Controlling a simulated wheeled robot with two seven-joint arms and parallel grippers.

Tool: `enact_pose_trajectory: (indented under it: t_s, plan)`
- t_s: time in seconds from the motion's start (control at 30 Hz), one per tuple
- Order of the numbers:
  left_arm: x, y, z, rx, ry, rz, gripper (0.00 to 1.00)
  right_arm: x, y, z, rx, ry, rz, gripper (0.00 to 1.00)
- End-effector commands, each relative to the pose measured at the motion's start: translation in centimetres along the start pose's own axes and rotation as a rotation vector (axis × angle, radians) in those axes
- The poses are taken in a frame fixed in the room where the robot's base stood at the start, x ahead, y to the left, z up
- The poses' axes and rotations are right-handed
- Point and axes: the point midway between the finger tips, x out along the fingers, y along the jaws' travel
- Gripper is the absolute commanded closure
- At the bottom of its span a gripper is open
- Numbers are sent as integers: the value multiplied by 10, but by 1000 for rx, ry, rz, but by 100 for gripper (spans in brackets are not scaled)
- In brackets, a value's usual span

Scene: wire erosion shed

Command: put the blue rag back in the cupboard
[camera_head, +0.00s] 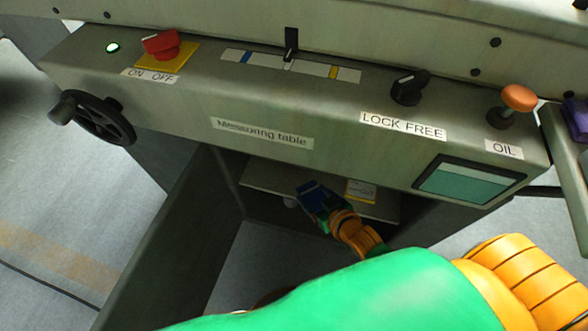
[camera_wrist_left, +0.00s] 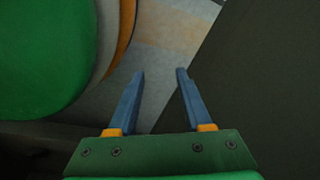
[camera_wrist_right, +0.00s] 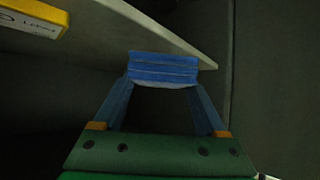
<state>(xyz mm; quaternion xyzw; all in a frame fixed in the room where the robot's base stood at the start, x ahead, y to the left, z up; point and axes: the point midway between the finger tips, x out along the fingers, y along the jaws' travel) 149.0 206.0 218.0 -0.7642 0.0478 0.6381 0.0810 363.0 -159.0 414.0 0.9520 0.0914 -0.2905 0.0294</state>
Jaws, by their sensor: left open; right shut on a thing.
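The cupboard (camera_head: 166,245) under the machine panel stands open, its door swung out to the left. Its shelf (camera_head: 262,178) spans the opening and shows as a pale slab in the right wrist view (camera_wrist_right: 130,28). My right gripper (camera_head: 312,194) reaches into the cupboard at the shelf's front edge. In the right wrist view it is shut on the folded blue rag (camera_wrist_right: 163,68), held flat between the fingertips. The rag overlaps the shelf edge in that view; I cannot tell whether they touch. My left gripper (camera_wrist_left: 160,75) is open and empty, seen only in its wrist view.
A yellow-edged labelled box (camera_head: 361,190) sits on the shelf right of my gripper. The control panel above carries a red switch (camera_head: 162,44), a handwheel (camera_head: 100,118), a black lock lever (camera_head: 408,88) and an orange oil knob (camera_head: 517,98). Free shelf shows left of my gripper.

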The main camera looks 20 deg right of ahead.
Motion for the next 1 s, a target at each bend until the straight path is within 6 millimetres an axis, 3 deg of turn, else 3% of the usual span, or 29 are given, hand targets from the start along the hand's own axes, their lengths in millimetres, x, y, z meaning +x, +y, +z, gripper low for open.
enact_pose_trajectory:
  t_s: [0.13,0.3,0.43,0.53,0.7,1.0]
  plan:
    - [12,10,-14,-2,8,14,50,49,0,-27,0,7,0,79]
    - [14,18,-28,-5,11,28,50,85,0,-52,1,2,-1,79]
    - [13,22,-34,-6,12,35,50,99,0,-63,0,1,0,79]
    - [10,26,-51,-10,26,41,50,110,0,-44,0,-3,0,79]
    - [-8,25,-70,-14,39,43,50,116,0,-34,1,-1,-1,79]
    - [-13,24,-73,-15,39,43,50,116,0,-34,1,-1,0,79]
